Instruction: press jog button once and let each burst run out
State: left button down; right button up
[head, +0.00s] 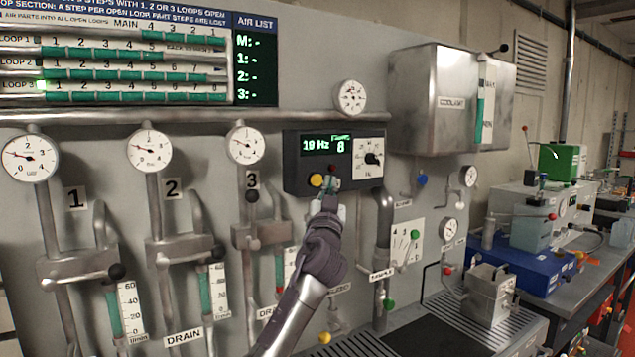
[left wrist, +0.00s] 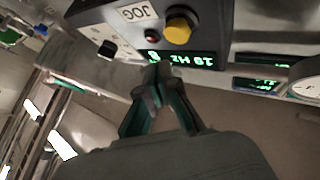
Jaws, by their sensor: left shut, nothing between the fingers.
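The dark control box (head: 292,176) on the wall panel has a green display (head: 325,145) reading 19 Hz and 8. A yellow button (head: 316,180) sits on its face, with a small red button (head: 332,168) beside it. In the left wrist view, turned upside down, the yellow button (left wrist: 178,30), red button (left wrist: 152,36) and JOG label (left wrist: 137,13) show close together. My left gripper (head: 332,184) is shut and empty in front of the box. Its fingertips (left wrist: 157,72) overlap the display edge in the wrist view; I cannot tell whether they touch anything. My right gripper is not in view.
A black dial knob (head: 371,158) is at the box's right. A round gauge (head: 350,97) stands above it, and a metal coolant tank (head: 410,100) is to the right. Gauges and pipes for three loops fill the left. An AIR LIST screen (head: 256,60) shows dashes.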

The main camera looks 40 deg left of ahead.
pick_arm(q)
jog(key=d, duration=0.1)
jog(key=s+d, duration=0.1)
jog(key=shift+s+d, duration=0.1)
jog(key=shift+d, duration=0.3)
jog(key=shift+f, duration=0.1)
